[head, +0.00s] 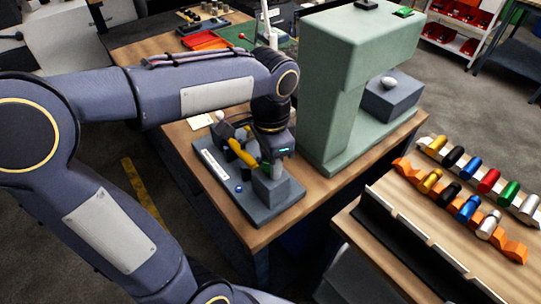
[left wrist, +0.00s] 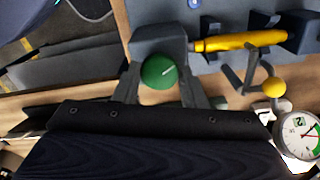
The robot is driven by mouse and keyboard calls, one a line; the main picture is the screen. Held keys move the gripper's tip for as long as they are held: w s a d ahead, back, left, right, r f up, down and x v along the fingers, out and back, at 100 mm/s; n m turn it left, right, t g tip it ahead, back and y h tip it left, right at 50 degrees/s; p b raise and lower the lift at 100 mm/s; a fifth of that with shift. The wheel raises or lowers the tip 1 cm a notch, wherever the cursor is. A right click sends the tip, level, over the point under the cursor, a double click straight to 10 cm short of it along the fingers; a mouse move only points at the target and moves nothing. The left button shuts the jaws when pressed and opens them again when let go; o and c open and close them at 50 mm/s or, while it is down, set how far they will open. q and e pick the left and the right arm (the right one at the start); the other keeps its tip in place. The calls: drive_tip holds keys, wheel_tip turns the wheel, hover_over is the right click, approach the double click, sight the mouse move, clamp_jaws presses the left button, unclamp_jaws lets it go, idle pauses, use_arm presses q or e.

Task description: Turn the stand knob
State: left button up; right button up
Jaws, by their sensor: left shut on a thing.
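The stand (head: 285,212) is a dark grey base plate on the wooden bench, with a grey block (head: 270,186) at its right end. In the left wrist view a round green knob (left wrist: 159,71) with a white mark sits at the face of the block (left wrist: 158,40). My left gripper (head: 272,163) reaches down over the block, and its fingers (left wrist: 160,84) are shut on the knob, one on each side. In the head view the gripper mostly hides the knob. A yellow cylinder (left wrist: 240,41) lies across the stand beside it. My right gripper is not in view.
A dial gauge (left wrist: 299,133) and a yellow ball (left wrist: 274,86) are close to the gripper. A tall green machine (head: 345,90) stands right of the stand. Coloured cylinders lie in orange racks (head: 510,246) on the right table.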

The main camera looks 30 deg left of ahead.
use_arm(q)
drive_tip(key=m+p, duration=0.1)
drive_tip(key=m, duration=0.6)
drive_tip(key=shift+r+p, duration=0.15)
drive_tip(key=shift+p, duration=0.25)
drive_tip(key=m+p, duration=0.1)
drive_tip(key=m, duration=0.5)
drive_tip(key=shift+m+p, duration=0.35)
drive_tip(key=shift+m, duration=0.05)
drive_tip(key=m+p, duration=0.2)
drive_tip(key=m, duration=0.4)
drive_tip(key=m+p, duration=0.1)
drive_tip(key=m, duration=0.3)
drive_tip(key=shift+m+p, duration=0.3)
drive_tip(key=shift+p, duration=0.1)
drive_tip(key=shift+m+p, duration=0.5)
drive_tip(key=shift+m, duration=0.6)
drive_tip(key=shift+w+m, duration=0.1)
drive_tip(key=shift+m, duration=0.2)
drive_tip(key=o, duration=1)
